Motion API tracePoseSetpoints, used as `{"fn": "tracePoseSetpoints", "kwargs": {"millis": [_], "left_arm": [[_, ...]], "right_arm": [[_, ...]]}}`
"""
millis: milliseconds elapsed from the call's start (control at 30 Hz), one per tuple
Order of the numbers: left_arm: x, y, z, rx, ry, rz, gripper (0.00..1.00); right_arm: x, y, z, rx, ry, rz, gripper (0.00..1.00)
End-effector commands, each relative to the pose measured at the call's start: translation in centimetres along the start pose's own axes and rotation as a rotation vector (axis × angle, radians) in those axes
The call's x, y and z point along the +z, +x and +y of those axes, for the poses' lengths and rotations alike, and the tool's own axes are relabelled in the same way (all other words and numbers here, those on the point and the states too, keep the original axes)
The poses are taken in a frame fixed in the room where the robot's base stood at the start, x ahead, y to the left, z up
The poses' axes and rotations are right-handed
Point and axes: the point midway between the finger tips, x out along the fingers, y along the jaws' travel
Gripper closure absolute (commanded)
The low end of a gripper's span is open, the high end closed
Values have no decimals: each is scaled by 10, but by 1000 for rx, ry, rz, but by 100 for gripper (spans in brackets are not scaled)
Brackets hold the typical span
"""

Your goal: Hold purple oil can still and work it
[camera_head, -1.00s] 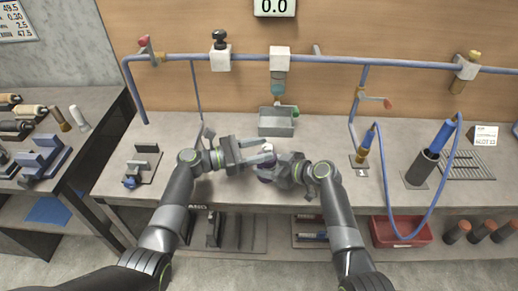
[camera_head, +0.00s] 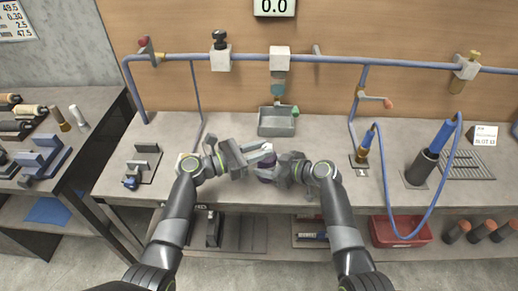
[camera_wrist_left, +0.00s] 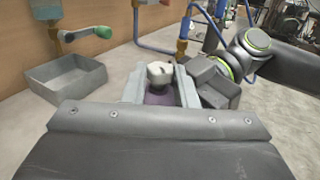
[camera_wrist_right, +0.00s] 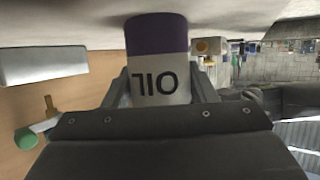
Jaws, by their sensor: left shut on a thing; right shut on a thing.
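The purple oil can (camera_head: 265,180) stands near the front of the bench, largely hidden by both grippers in the head view. In the right wrist view the can (camera_wrist_right: 157,70) shows a purple band and a white label with "OIL" upside down. My right gripper (camera_head: 272,172) is shut on its body, with one finger on either side. My left gripper (camera_head: 268,156) is shut on the can's upper part from the left. In the left wrist view the white top (camera_wrist_left: 160,73) sits between its fingers, with the purple body below.
A grey tray (camera_head: 277,131) stands behind the grippers, under a tap with a green handle (camera_head: 295,112). A blue pipe (camera_head: 400,63) runs along the back wall. A black holder with a blue hose (camera_head: 421,166) stands at right. A small fixture (camera_head: 141,165) is at left.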

Motion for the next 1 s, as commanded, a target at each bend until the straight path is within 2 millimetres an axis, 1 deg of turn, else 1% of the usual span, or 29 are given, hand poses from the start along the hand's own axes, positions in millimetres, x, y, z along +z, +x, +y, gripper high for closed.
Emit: {"fn": "tracePoseSetpoints", "kwargs": {"millis": [33, 300, 500, 700, 1000], "left_arm": [[-2, 0, -3, 34, -3, -1, 97], [-2, 1, -8, 224, -5, 0, 97], [-2, 2, -10, 332, -6, 2, 97], [-2, 2, -10, 393, -4, 3, 97], [-2, 1, -10, 413, -4, 2, 97]], "right_arm": [[0, 0, 0, -1, -1, 0, 78], [0, 1, -1, -2, -2, 1, 78], [-1, 1, -1, -3, -2, 1, 78], [-1, 1, -1, -3, -2, 2, 78], [-1, 1, -1, -3, -1, 2, 78]]}}
